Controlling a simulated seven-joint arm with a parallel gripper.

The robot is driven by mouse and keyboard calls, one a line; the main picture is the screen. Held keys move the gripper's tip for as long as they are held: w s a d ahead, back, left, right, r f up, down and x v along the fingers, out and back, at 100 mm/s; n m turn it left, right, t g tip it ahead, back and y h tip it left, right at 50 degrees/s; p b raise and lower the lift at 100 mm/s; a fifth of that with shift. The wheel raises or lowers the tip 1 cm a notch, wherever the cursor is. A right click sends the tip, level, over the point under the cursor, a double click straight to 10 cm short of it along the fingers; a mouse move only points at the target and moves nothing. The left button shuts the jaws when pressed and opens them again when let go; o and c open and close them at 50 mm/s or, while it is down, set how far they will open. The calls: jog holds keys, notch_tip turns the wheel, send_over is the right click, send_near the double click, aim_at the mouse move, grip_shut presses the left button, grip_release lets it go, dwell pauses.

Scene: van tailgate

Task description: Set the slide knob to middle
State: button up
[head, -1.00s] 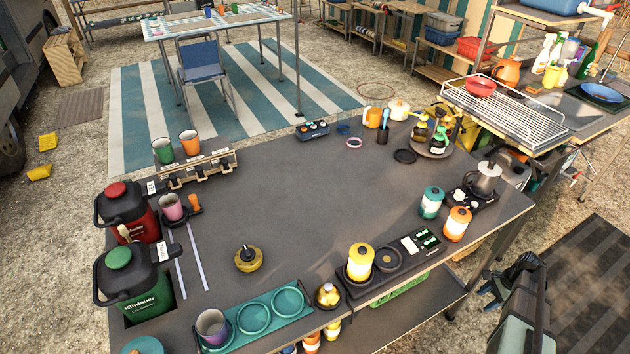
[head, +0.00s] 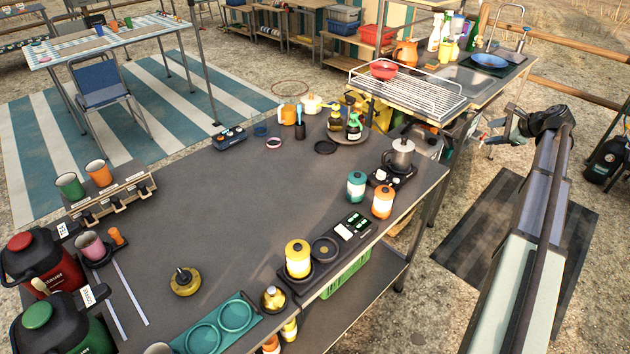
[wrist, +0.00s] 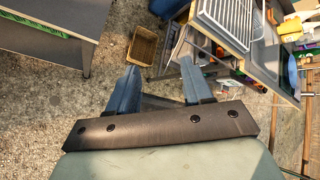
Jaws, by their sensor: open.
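No part is plainly recognisable as the slide knob. A long box (head: 113,199) with several dark levers on its front stands at the table's left, with mugs on top. A small dark box (head: 229,138) with coloured tops sits at the far edge. Two pale strips (head: 130,291) run along the left of the table, with an orange upright piece (head: 117,236) near their far end. My gripper (head: 496,133) is right of the table, over open ground and far from these. In the wrist view my gripper (wrist: 156,84) is open, with nothing between its fingers.
The dark table (head: 245,215) has a clear middle. A yellow knobbed piece (head: 185,281), yellow canister (head: 298,258) and kettle (head: 400,155) stand on it. A wire rack (head: 408,90) and sink counter lie beyond my gripper. A basket (wrist: 142,45) is on the ground.

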jog(key=w+a+r+n+t+y, duration=0.1)
jog(key=w+a+r+n+y, duration=0.15)
jog(key=a+r, duration=0.6)
jog(key=w+a+r+n+t+y, duration=0.2)
jog(key=w+a+r+n, duration=0.15)
jog(key=a+r, duration=0.5)
jog(key=a+f+n+g, duration=0.2)
jog(key=a+n, duration=0.2)
jog(key=a, duration=0.8)
jog(key=a+f+n+g+y, duration=0.15)
jog(key=a+n, duration=0.25)
jog(key=a, duration=0.7)
jog(key=a+f+n+g, duration=0.2)
jog(key=a+n+g, duration=0.15)
jog(key=a, duration=0.85)
jog(key=s+a+f+n+g+h, duration=0.1)
jog(key=s+a+n, duration=0.15)
jog(key=a, duration=0.55)
jog(key=s+a+f+n+g, duration=0.1)
jog(key=s+a+f+n, duration=0.1)
jog(key=a+n, duration=0.35)
jog(key=n+g+h, duration=0.5)
jog(key=n+h, duration=0.1)
jog(key=n, duration=1.1)
send_near(114, 230)
jog(key=shift+y, duration=0.3)
jog(key=x, duration=1.1)
jog(key=shift+d+f, duration=0.2)
jog(key=shift+f, duration=0.05)
